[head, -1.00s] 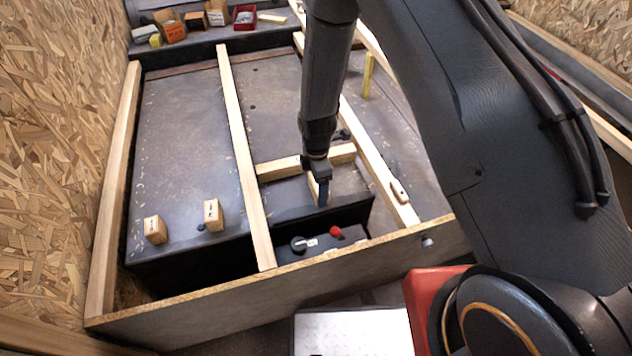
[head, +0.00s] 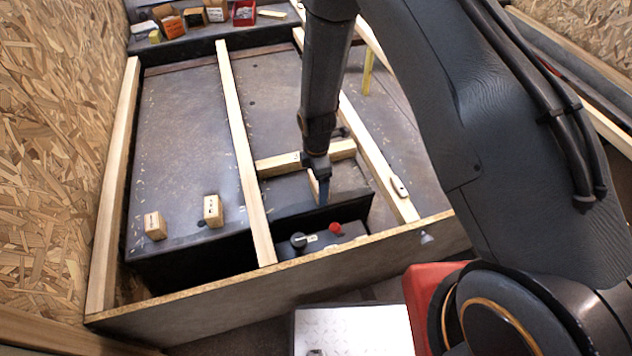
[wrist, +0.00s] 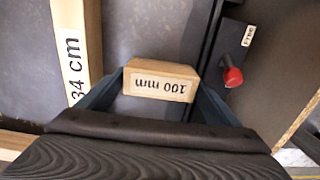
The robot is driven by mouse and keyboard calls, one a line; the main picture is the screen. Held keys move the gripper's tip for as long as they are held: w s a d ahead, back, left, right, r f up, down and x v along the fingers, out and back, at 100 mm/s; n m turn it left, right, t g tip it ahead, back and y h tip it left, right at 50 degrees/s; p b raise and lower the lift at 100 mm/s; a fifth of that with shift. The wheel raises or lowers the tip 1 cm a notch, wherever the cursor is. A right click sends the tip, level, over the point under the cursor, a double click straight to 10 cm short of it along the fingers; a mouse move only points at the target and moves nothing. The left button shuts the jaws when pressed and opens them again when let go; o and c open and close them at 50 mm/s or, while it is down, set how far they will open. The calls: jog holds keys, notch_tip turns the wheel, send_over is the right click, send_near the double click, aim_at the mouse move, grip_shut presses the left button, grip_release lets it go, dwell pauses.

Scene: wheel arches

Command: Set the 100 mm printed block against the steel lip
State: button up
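The 100 mm printed block (wrist: 162,80) is a pale wooden piece with its label upside down in the wrist view. It sits between the two blue-grey fingers of my gripper (wrist: 160,92), which appear to touch it on both sides. In the head view my gripper (head: 320,188) points down over the dark steel deck (head: 346,181), near its front edge. Only a sliver of the block shows there, beside the finger. A dark steel edge (wrist: 206,48) runs right of the block in the wrist view. Contact between block and edge cannot be told.
A 34 cm wooden bar (wrist: 75,45) lies left of the block in the wrist view. Two other blocks (head: 155,226) (head: 213,210) stand in the left bay. Wooden rails (head: 243,150) flank the bay.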

jog(key=shift+o, duration=1.3)
jog(key=shift+r+p, duration=0.4)
jog(key=shift+r, duration=3.5)
